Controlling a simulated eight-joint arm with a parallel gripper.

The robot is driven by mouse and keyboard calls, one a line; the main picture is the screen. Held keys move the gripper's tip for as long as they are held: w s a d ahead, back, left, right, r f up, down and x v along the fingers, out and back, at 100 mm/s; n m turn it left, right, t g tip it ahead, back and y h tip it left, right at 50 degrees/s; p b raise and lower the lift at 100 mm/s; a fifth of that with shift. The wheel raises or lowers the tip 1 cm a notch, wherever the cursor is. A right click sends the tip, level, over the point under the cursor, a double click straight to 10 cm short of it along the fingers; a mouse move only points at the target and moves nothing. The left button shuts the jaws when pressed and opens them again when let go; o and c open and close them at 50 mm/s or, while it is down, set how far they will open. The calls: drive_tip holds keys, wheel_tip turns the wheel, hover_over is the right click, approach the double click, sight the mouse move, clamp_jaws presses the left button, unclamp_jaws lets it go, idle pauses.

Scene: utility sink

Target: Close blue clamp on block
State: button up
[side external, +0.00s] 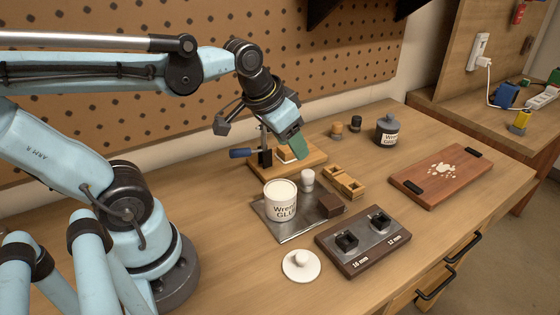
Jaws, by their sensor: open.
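The clamp's blue handle (240,153) sticks out to the left of a dark upright clamp body (265,157) on a wooden base board (312,163) near the pegboard. A small light wooden block (284,154) appears on that board, partly hidden by my gripper. Whether the clamp touches the block cannot be made out. My gripper (291,132) is open, pointing down just above the right part of the board, with a green finger near the block. It is to the right of the blue handle and apart from it. Its other fingertip is hard to make out.
A metal tray (287,235) holds a glue pot (281,200), a white container and a brown block. A two-socket holder (363,241), a white lid (301,265), wooden pieces (345,183), a dark jar (387,130) and a reddish board (441,178) stand around.

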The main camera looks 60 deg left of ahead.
drive_tip(key=s+a+r+h, duration=0.1)
drive_tip(key=s+a, duration=0.4)
drive_tip(key=a, duration=0.4)
drive_tip(key=s+a+r+h, duration=0.1)
drive_tip(key=s+a, duration=0.3)
drive_tip(key=a, duration=0.5)
drive_tip(key=shift+n+g, duration=0.4)
drive_tip(key=shift+x, duration=6.1)
drive_tip(key=shift+s+d, duration=0.15)
clamp_jaws()
